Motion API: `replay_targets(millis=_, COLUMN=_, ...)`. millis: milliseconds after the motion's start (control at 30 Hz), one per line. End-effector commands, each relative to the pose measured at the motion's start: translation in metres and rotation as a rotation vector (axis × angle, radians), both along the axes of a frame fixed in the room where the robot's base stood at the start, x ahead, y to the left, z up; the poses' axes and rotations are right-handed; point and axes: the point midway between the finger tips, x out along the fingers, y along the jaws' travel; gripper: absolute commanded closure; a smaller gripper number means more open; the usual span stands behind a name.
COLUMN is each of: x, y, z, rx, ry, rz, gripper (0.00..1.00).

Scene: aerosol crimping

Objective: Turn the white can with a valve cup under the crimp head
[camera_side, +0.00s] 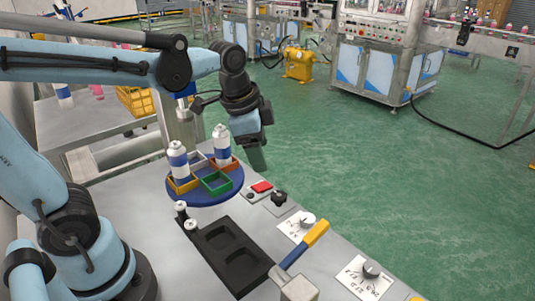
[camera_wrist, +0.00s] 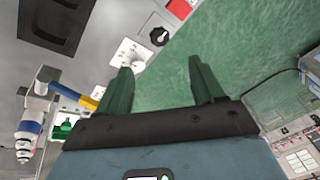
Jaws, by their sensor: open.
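In the side view, a blue round turntable (camera_side: 187,199) carries coloured square holders. One white can with a blue band (camera_side: 179,162) stands upright in the yellow holder (camera_side: 183,186) at the left. Another such can (camera_side: 222,147) stands upright at the right, by the orange-red holder (camera_side: 232,168). The green holder (camera_side: 215,183) in front looks empty. I cannot tell which can has a valve cup. A metal post (camera_side: 183,125) stands behind the turntable; the crimp head cannot be made out clearly. My gripper (camera_side: 257,158) hangs right of the turntable, green fingers apart and empty (camera_wrist: 162,82).
A red button (camera_side: 262,187), a black knob (camera_side: 279,198) and two dials (camera_side: 308,220) (camera_side: 371,269) line the bench's right side. A yellow-handled lever (camera_side: 316,234) and black tray (camera_side: 235,258) are in front. Two small pale parts (camera_side: 181,206) (camera_side: 190,225) stand beside the tray.

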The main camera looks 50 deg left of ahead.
Motion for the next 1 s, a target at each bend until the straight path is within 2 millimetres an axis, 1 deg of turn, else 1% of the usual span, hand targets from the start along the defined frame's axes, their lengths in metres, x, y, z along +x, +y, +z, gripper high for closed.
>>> replay_targets(millis=33, x=0.010, y=-0.001, z=0.000, rx=0.023, ry=0.039, rz=-0.081, gripper=0.32)
replay_targets(millis=200, x=0.033, y=-0.005, z=-0.004, rx=0.080, ry=0.165, rz=-0.363, gripper=0.32)
replay_targets(millis=300, x=0.044, y=-0.007, z=-0.008, rx=0.094, ry=0.221, rz=-0.495, gripper=0.32)
replay_targets(millis=400, x=0.050, y=-0.008, z=-0.012, rx=0.102, ry=0.258, rz=-0.590, gripper=0.32)
replay_targets(millis=533, x=0.054, y=-0.009, z=-0.015, rx=0.103, ry=0.282, rz=-0.650, gripper=0.32)
replay_targets(millis=667, x=0.054, y=-0.009, z=-0.022, rx=0.104, ry=0.285, rz=-0.659, gripper=0.32)
replay_targets(millis=767, x=0.054, y=-0.009, z=-0.032, rx=0.104, ry=0.285, rz=-0.658, gripper=0.32)
replay_targets(millis=1000, x=0.054, y=-0.009, z=-0.070, rx=0.104, ry=0.283, rz=-0.657, gripper=0.32)
